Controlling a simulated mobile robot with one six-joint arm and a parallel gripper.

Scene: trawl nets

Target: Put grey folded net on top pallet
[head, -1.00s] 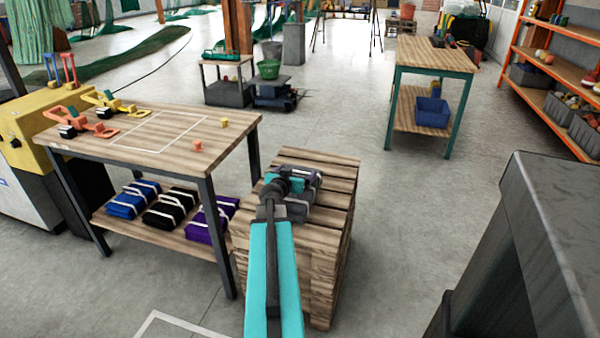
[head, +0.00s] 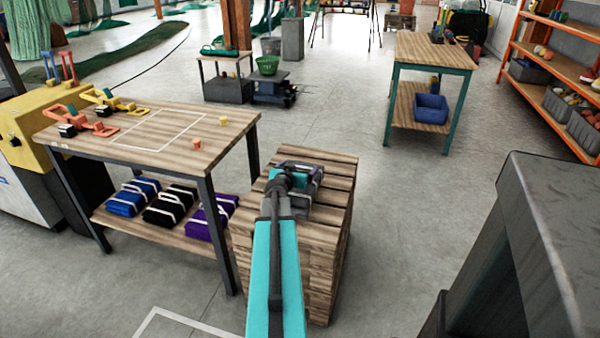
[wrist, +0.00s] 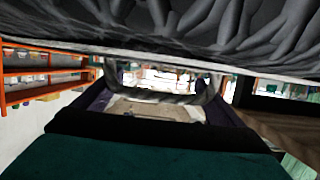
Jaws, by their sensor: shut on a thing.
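The grey folded net (head: 312,190) is at the top of the wooden pallet stack, partly hidden behind my arm. My gripper (head: 287,182) is shut on it. In the wrist view the grey net (wrist: 190,25) fills the top edge, with dark folds and a pale band along its lower side. The gripper (wrist: 165,98) shows below it in that view. The top pallet (head: 338,190) has bare slats to the right of the net and behind it. I cannot tell whether the net rests on the slats or hangs just above them.
A wooden table (head: 190,150) stands left of the stack, with blue (head: 133,197), black (head: 170,206) and purple (head: 208,218) folded nets on its lower shelf. A dark grey block (head: 540,240) is at the right. Clear floor lies beyond the stack.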

